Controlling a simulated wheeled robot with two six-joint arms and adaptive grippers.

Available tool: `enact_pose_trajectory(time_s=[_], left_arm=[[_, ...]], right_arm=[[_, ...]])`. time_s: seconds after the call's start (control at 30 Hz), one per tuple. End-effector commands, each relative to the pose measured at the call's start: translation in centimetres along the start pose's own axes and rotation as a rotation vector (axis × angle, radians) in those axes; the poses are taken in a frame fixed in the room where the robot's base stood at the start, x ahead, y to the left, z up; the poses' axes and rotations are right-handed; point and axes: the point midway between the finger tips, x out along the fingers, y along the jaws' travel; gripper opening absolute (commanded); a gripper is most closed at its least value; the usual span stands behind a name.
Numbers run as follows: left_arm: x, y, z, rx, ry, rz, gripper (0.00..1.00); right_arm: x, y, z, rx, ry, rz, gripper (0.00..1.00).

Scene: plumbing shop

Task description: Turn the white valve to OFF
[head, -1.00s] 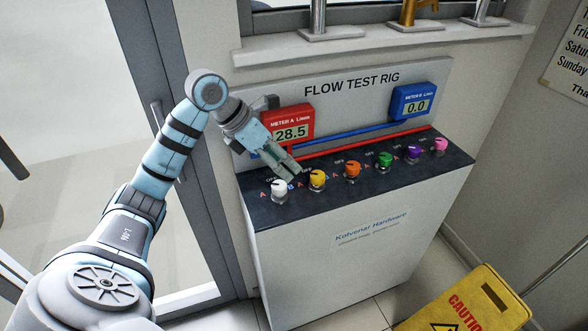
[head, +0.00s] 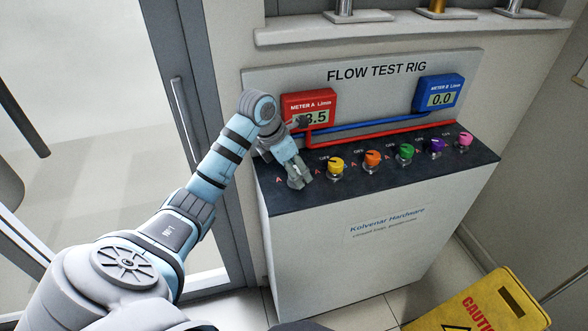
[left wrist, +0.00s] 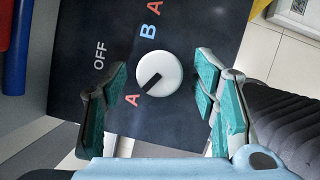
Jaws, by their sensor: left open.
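The white valve (left wrist: 158,72) is a round knob with a black pointer mark. In the left wrist view the mark points to the lower left, at a red A. The word OFF (left wrist: 99,56) is printed left of the knob, and a blue B above it. My left gripper (left wrist: 162,82) is open, with a teal-padded finger on each side of the knob; I cannot tell whether they touch it. In the head view the left gripper (head: 297,174) is over the left end of the black panel and mostly hides the white valve. My right gripper is not in view.
Yellow (head: 336,165), orange (head: 373,158), green (head: 406,151), purple and pink valves stand in a row to the right. Behind them are red meter A (head: 309,104), its reading partly covered by my arm, and blue meter B (head: 437,95) reading 0.0. A yellow caution sign (head: 467,305) stands front right.

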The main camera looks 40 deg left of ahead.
Motion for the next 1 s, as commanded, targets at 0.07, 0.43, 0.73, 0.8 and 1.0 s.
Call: enact_pose_trajectory(time_s=[0.07,0.43,0.73,0.8,1.0], left_arm=[[-0.02,0.0,0.0,0.0,0.0,0.0,0.52],[-0.05,0.0,0.01,0.0,0.0,-0.001,0.06],[-0.04,0.04,0.01,0.053,0.0,-0.023,0.06],[-0.04,0.05,0.02,0.084,-0.001,-0.036,0.06],[-0.05,0.16,0.06,0.212,-0.001,-0.089,0.06]], right_arm=[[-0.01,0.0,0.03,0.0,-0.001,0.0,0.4],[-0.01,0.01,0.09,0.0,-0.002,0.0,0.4],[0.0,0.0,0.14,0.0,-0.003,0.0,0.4],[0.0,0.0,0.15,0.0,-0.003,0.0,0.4],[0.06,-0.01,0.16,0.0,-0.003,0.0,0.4]])
